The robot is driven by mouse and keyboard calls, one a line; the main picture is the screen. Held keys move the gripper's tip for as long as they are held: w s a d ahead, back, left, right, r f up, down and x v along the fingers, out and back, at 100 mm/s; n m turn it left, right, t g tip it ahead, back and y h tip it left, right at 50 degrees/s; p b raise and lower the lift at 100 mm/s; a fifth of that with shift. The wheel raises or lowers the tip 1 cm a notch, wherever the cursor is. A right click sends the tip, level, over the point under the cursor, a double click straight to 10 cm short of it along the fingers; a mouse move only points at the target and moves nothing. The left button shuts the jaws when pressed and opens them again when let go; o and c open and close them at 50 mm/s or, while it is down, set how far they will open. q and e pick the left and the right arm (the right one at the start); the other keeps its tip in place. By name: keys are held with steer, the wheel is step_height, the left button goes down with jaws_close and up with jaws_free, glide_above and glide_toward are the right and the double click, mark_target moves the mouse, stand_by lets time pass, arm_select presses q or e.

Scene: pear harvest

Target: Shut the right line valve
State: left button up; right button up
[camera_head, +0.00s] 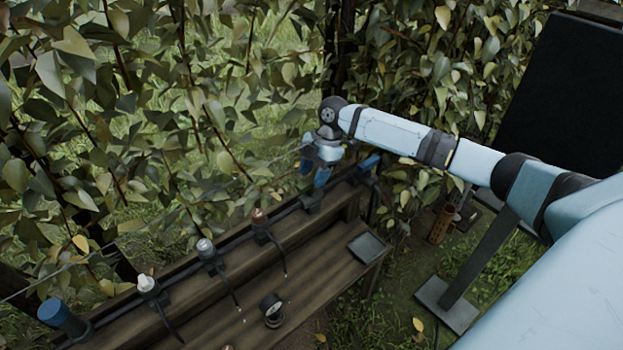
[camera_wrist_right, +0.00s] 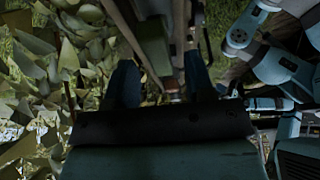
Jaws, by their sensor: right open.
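A dark line runs along the wooden bench (camera_head: 330,262), with several small fittings on it. A blue part (camera_head: 370,162) shows at the line's right end; I cannot tell for sure whether it is the right line valve or how its handle is turned. My right gripper (camera_head: 314,176) is open over the right part of the line, its blue fingers pointing down, just left of that blue part. In the right wrist view my right gripper (camera_wrist_right: 161,84) shows both fingers apart, with a small reddish piece beyond them in the gap. No contact is clear. My left gripper is out of view.
A copper-topped fitting (camera_head: 259,215), a grey-topped one (camera_head: 205,246), a white-topped one (camera_head: 146,283) and a blue cylinder (camera_head: 55,312) follow leftward along the line. A round gauge (camera_head: 272,307) and a flat grey plate (camera_head: 367,246) are on the bench. Leaves (camera_head: 225,120) crowd behind.

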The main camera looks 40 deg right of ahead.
steer(key=shift+x, duration=0.75)
jaws_close()
steer(key=shift+r, duration=0.1)
